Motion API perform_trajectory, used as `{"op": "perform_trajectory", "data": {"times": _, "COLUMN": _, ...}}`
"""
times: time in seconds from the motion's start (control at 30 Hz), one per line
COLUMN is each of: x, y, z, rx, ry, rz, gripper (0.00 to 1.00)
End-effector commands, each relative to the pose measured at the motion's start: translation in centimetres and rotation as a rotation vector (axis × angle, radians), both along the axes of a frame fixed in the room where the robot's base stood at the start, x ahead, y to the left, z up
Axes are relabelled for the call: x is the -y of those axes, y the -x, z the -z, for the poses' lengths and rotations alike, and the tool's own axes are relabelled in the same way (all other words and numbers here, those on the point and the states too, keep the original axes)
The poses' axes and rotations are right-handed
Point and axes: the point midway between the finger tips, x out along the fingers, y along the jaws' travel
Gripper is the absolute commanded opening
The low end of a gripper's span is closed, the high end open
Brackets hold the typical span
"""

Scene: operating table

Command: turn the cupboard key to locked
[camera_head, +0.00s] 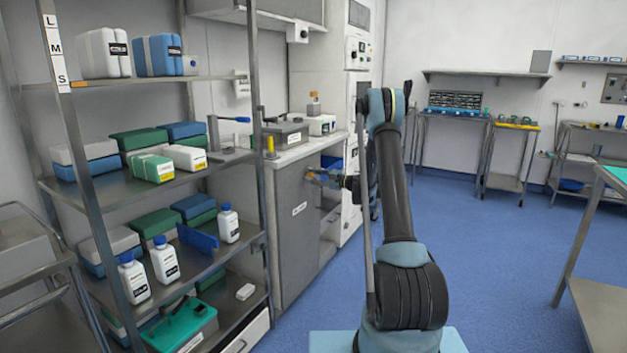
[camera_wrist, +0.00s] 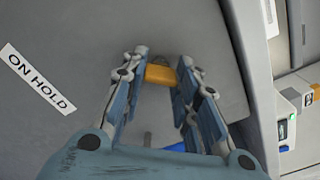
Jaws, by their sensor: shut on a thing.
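The cupboard (camera_head: 288,240) is a grey unit with a flat door, and its face fills much of the wrist view (camera_wrist: 215,60). My gripper (camera_head: 316,175) reaches its door near the upper right edge. In the wrist view, my gripper (camera_wrist: 160,76) is shut on the orange-yellow key (camera_wrist: 159,74), with a finger on each side of it. The key's broad side lies nearly crosswise in that view. The lock behind it is hidden, and I cannot tell the key's lock position.
An "ON HOLD" label (camera_wrist: 37,79) is on the door, left of my gripper. A metal rack (camera_head: 150,85) with boxes and bottles stands close on the left. A grey box (camera_head: 285,134) sits on the cupboard top. Blue floor (camera_head: 480,240) is open at right.

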Motion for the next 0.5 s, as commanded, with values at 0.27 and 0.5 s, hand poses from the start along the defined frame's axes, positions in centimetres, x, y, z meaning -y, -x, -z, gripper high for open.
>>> {"op": "perform_trajectory", "data": {"times": 0.27, "x": -0.04, "y": 0.07, "z": 0.07, "rx": 0.226, "ry": 0.133, "rz": -0.002, "gripper": 0.04}}
{"op": "perform_trajectory", "data": {"times": 0.5, "x": -0.07, "y": 0.1, "z": 0.09, "rx": 0.41, "ry": 0.241, "rz": -0.003, "gripper": 0.04}}
